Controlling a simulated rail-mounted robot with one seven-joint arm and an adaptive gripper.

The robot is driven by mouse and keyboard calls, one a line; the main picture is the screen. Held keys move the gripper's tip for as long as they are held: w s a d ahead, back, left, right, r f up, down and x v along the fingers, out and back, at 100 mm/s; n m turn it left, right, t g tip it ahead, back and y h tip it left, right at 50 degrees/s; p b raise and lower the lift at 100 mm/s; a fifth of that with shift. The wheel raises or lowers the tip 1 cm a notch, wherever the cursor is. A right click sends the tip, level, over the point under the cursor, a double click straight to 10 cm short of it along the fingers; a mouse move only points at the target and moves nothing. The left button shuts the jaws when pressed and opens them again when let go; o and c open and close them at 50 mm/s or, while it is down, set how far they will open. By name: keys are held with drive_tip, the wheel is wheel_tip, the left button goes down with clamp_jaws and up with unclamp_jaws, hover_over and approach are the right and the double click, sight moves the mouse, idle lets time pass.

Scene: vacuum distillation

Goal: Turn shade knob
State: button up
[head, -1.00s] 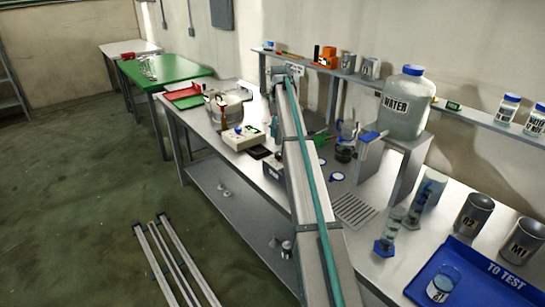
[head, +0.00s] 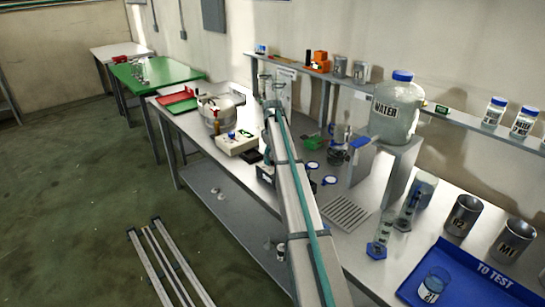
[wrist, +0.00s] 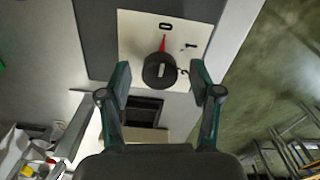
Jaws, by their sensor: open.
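A round black knob (wrist: 160,70) with a pale bar across its face sits on a cream panel (wrist: 135,45) in the wrist view. A red pointer (wrist: 162,43) shows just above it. My gripper (wrist: 160,76) is open, with one finger on each side of the knob. Gaps show between the fingers and the knob; I cannot tell the height between them. In the head view my arm hides most of the area at its far end, and I cannot make out the gripper or the knob there.
In the head view a cream box (head: 235,144) and a metal pot (head: 218,112) stand left of my arm. A water bottle (head: 394,115), glassware and a blue tray (head: 462,272) are on the right. A dark square (wrist: 145,111) lies below the knob in the wrist view.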

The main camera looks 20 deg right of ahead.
drive_tip(key=c, duration=1.1)
drive_tip(key=shift+c, duration=0.2)
drive_tip(key=m, duration=0.5)
drive_tip(key=shift+m, duration=0.3)
drive_tip(key=m, duration=0.4)
drive_tip(key=shift+a+m, duration=0.1)
drive_tip(key=shift+m, duration=0.6)
drive_tip(key=o, duration=1.1)
